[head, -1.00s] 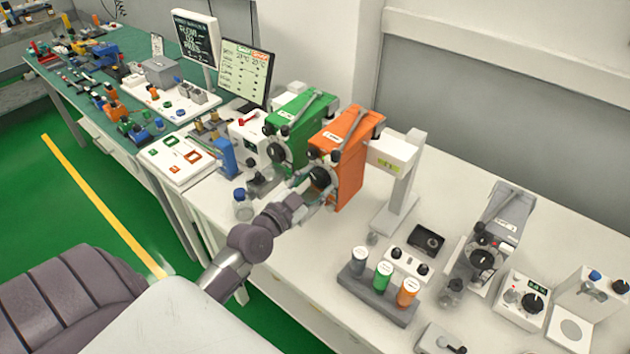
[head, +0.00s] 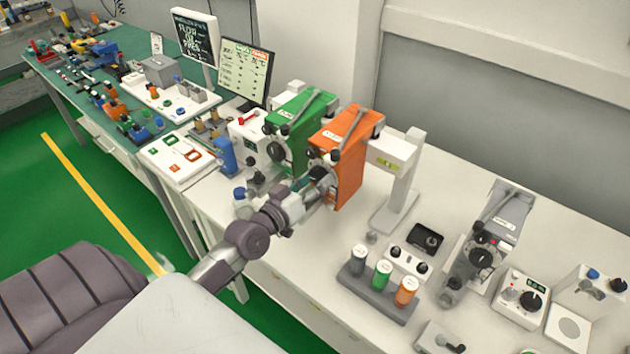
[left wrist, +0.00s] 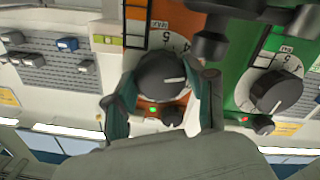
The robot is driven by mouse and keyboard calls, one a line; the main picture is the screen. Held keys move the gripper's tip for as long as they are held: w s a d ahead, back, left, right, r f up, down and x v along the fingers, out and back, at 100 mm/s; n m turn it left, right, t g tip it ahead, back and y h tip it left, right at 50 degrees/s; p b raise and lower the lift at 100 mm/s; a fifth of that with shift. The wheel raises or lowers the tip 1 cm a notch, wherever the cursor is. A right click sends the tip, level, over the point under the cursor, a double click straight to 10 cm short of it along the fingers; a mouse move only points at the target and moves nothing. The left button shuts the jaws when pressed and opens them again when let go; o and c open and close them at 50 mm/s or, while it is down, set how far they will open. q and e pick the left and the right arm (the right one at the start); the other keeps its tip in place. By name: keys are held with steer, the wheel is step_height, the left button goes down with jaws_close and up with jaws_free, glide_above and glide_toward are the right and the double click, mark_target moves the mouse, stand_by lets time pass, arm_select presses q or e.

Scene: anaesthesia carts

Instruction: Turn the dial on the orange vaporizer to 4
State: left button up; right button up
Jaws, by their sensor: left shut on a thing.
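The orange vaporizer (head: 347,172) stands on the white counter beside the green vaporizer (head: 290,135). My left gripper (head: 318,190) is at the orange vaporizer's front face, over its dial. In the left wrist view the black dial (left wrist: 163,77) with a white pointer line sits between the two fingers of my left gripper (left wrist: 162,92), which is shut on it. Numbers such as 4 and 5 show on the white scale beside the dial. The orange body (left wrist: 180,22) is behind it. The dial is mostly hidden by the gripper in the head view. My right gripper is not in view.
The green vaporizer's dial (left wrist: 275,93) is close beside my gripper. A white stand (head: 400,185) is right of the orange vaporizer. A grey rack with several bottles (head: 376,300) stands nearer the front. A blue-capped bottle (head: 240,205) is left of my arm.

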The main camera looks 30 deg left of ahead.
arm_select(q)
steer(key=n, duration=0.5)
steer(key=shift+r+n+b, duration=0.1)
steer(key=shift+n+b, duration=0.2)
steer(key=shift+b, duration=0.1)
stand_by(0.4)
steer(key=o, duration=1.2)
